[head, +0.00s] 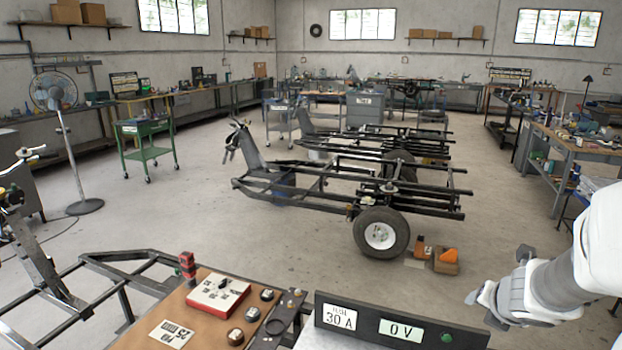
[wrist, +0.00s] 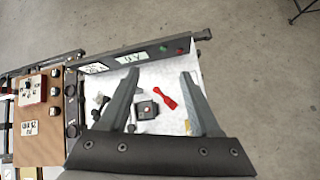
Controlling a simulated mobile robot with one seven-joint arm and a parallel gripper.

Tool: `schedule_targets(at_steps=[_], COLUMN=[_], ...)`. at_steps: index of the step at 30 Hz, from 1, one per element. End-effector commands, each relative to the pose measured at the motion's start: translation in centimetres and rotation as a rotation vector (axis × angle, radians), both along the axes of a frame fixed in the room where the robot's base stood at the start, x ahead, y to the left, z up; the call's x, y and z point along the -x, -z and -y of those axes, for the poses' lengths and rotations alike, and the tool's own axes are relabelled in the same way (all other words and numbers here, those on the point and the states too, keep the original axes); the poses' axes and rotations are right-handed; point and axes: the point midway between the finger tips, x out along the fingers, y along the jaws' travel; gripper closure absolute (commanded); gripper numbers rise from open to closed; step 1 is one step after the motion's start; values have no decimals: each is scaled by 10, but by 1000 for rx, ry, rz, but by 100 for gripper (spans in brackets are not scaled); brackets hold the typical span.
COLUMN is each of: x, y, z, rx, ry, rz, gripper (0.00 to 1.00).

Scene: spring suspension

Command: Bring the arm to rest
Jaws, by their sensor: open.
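My gripper (wrist: 158,102) is open in the wrist view, its two grey fingers spread wide with nothing between them that it holds. It points down over a white work surface (wrist: 205,70) and is above the things lying there. In the head view my white arm reaches in from the right edge, and my gripper (head: 482,308) is at the lower right, to the right of the display panel; its fingers are only partly visible there.
On the white surface lie a red tool (wrist: 166,93) and a small dark block (wrist: 147,109). A panel (head: 400,328) reading "30 A" and "0 V" stands along its edge. A brown board (head: 150,325) carries a red-and-white box (head: 218,295).

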Motion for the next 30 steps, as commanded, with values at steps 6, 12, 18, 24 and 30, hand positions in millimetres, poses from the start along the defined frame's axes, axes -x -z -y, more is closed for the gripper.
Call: schedule_targets(at_steps=[6,12,18,24,30], x=[14,53,103,149,174], y=[-67,-95,-100,-96,-94], z=[-14,-46,-102,-167,-203], rx=[-301,-672,-1071,-1371,-1484], ry=[539,999,1439,1800,1980], rz=[280,441,462,342,230], gripper=[36,36,36,36,36])
